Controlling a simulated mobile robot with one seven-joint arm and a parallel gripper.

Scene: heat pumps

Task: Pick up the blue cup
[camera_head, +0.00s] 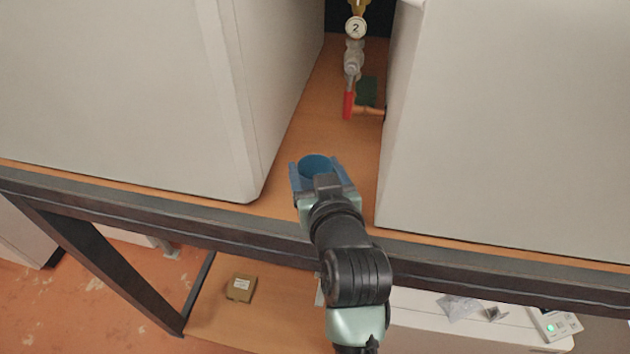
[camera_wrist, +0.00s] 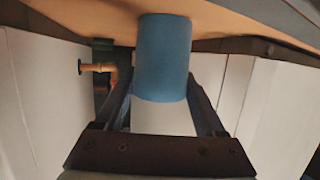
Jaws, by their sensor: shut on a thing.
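The blue cup (camera_head: 314,163) stands upright, its open top facing up, near the front edge of the wooden shelf (camera_head: 312,112). My gripper (camera_head: 317,174) reaches in from the front with one finger on each side of the cup and is shut on it. The wrist view also shows the blue cup (camera_wrist: 164,55) between the two dark fingers of my gripper (camera_wrist: 162,90). One end of the cup appears against the wood there. I cannot tell whether it touches the shelf or is slightly clear of it.
A large white cabinet (camera_head: 130,90) stands left of the cup and another white cabinet (camera_head: 515,120) stands right, leaving a narrow gap. Behind the cup is a valve with a red handle (camera_head: 348,105) and a copper pipe (camera_head: 369,111). A dark beam (camera_head: 480,267) runs along the shelf front.

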